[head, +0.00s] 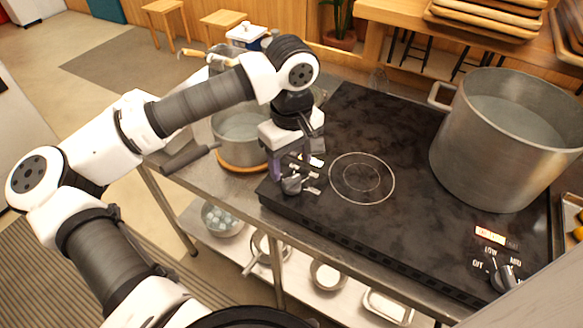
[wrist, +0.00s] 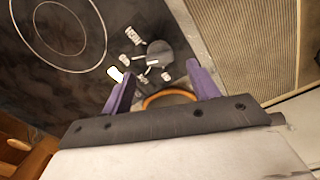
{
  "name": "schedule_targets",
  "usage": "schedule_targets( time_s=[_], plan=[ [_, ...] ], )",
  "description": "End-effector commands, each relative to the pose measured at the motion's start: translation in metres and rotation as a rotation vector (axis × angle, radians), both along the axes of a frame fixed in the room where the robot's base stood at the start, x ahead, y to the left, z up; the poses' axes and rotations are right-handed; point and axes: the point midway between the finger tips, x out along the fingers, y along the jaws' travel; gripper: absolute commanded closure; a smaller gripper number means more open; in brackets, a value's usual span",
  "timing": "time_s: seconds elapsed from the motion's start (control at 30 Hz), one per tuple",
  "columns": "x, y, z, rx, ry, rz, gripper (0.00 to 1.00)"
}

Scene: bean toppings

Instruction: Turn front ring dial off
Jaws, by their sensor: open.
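A dark round dial (head: 292,184) with white markings sits at the near left corner of the black cooktop (head: 400,140), beside a ring burner (head: 361,178). My gripper (head: 290,167) is over this dial, pointing down. In the wrist view the dial (wrist: 160,53) lies just beyond and between the two purple fingertips (wrist: 160,72). The fingers are apart with nothing held, and I cannot tell whether they touch the dial. A small lit indicator (wrist: 115,74) shows near its markings. A second dial (head: 503,279) is at the cooktop's right front, below a lit red-orange display (head: 490,235).
A large metal pot (head: 500,145) of liquid stands on the cooktop's right. A smaller pot (head: 238,135) sits on a wooden trivet left of my gripper, its handle pointing left. Bowls (head: 222,218) and pans fill the shelf below. The ring burner is bare.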

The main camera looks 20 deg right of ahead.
Motion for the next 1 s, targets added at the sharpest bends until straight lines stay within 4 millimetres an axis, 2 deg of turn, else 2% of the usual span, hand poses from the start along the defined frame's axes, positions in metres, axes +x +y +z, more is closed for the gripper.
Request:
schedule_targets(
  time_s=[0.1, 0.3, 0.63, 1.0],
  plan=[
    [-0.001, 0.000, -0.019, -0.002, 0.004, 0.000, 0.40],
    [0.000, 0.000, -0.039, -0.001, 0.002, 0.000, 0.40],
    [0.000, 0.000, -0.043, -0.002, -0.001, 0.000, 0.40],
    [0.000, 0.000, -0.043, -0.002, -0.001, 0.000, 0.85]
  ],
)
